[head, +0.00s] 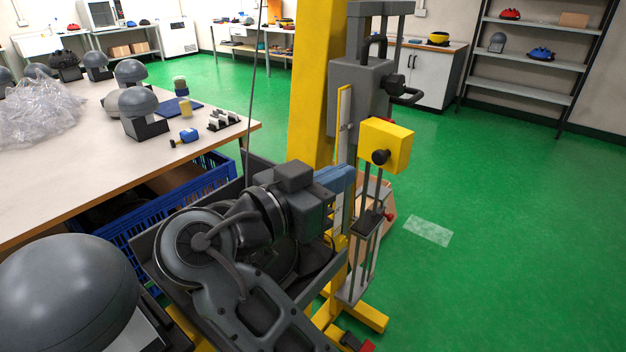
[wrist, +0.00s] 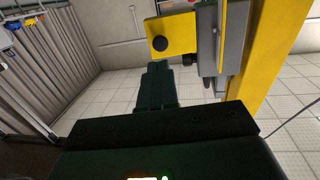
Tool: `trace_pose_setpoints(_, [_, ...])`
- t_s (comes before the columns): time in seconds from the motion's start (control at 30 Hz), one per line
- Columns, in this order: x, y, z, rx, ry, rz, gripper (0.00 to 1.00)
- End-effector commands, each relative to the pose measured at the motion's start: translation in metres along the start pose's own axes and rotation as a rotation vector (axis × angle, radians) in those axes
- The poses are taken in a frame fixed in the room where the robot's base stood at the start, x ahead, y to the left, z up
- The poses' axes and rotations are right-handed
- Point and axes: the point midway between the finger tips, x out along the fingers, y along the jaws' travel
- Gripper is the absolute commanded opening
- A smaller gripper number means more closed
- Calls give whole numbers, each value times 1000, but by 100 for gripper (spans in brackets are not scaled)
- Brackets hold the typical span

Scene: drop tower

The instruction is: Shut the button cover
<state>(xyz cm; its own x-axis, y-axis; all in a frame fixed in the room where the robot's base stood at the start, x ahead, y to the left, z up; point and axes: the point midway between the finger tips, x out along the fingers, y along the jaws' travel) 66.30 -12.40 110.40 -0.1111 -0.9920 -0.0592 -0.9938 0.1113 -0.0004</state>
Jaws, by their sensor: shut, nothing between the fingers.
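A yellow box (head: 398,146) with a round black knob (head: 380,157) stands on thin grey rods beside the tower's yellow column. No part is clearly marked as the button cover, and I cannot tell whether this box is it. A small red part (head: 388,215) shows lower down, beside a dark block on the rods. In the wrist view the yellow box (wrist: 183,25) and black knob (wrist: 160,44) are just beyond the fingertips. My gripper (wrist: 157,68) is shut and empty, pointing towards the knob; contact cannot be told. In the head view my arm hides its fingers.
The yellow column (head: 314,90) and a grey carriage with handles (head: 358,90) stand close by the box. A table (head: 60,180) with helmets is at left, above a blue crate (head: 170,215). Green floor is open at right.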

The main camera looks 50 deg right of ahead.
Motion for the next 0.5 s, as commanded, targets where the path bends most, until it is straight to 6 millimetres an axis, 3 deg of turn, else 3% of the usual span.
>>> trace_pose_setpoints(0.2, [39, 0, -3, -2, 1, 1, 0])
trace_pose_setpoints(0.5, [63, 0, 0, 0, 0, -1, 0])
